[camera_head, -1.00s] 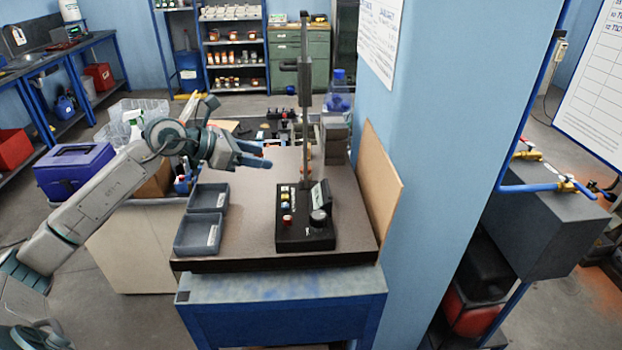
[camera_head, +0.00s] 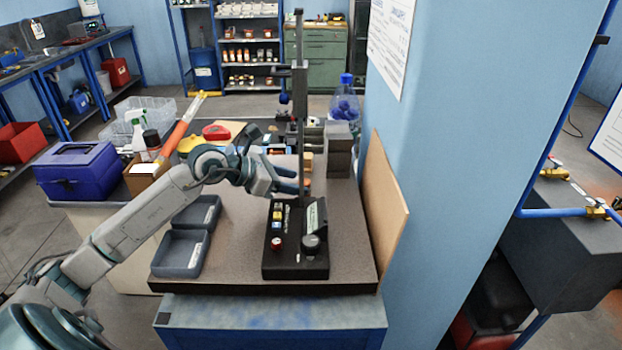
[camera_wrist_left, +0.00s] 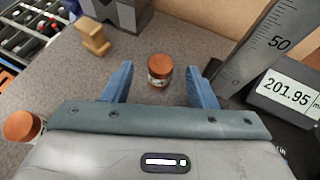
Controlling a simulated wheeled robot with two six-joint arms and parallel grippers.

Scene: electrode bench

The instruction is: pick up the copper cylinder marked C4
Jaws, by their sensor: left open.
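My left gripper (camera_head: 290,181) is open, low over the bench plate and just behind the black gauge base. In the left wrist view its two blue fingers (camera_wrist_left: 159,84) are apart. A copper-topped cylinder (camera_wrist_left: 160,70) with a pale label band stands upright on the plate, in line with the gap between the fingertips, not gripped. A second copper-topped cylinder (camera_wrist_left: 22,126) stands at the lower left, partly hidden by the gripper body. I cannot read C4 on either label. My right gripper is not in view.
A height gauge with digital display (camera_wrist_left: 291,92) and upright scale (camera_wrist_left: 264,45) stands close right of the fingers. Two grey trays (camera_head: 180,254) lie at the plate's left. A tan board (camera_head: 384,205) borders the right.

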